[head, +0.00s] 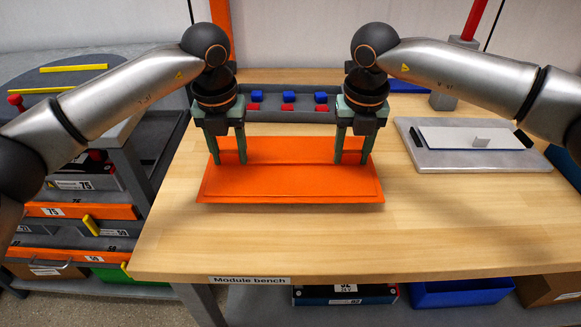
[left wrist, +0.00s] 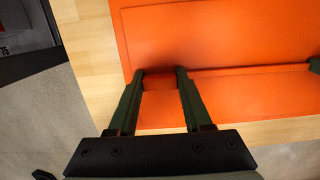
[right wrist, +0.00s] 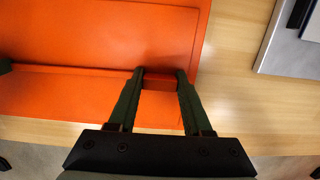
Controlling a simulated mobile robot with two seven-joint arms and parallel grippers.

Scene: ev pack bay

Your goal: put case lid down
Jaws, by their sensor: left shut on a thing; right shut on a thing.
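The orange case lid (head: 290,185) is flat and level over the wooden bench top, in the middle of the head view. I cannot tell whether it touches the bench or hangs just above it. My left gripper (head: 229,162) is shut on a raised orange grip near the lid's left end, which also shows in the left wrist view (left wrist: 160,83). My right gripper (head: 351,161) is shut on a matching grip near the right end, seen in the right wrist view (right wrist: 160,83). Both grippers point down.
Behind the lid stands a grey tray (head: 270,116) with blue and red blocks. A grey plate with a white panel (head: 470,138) lies at the right. A shelf cart (head: 70,210) stands left.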

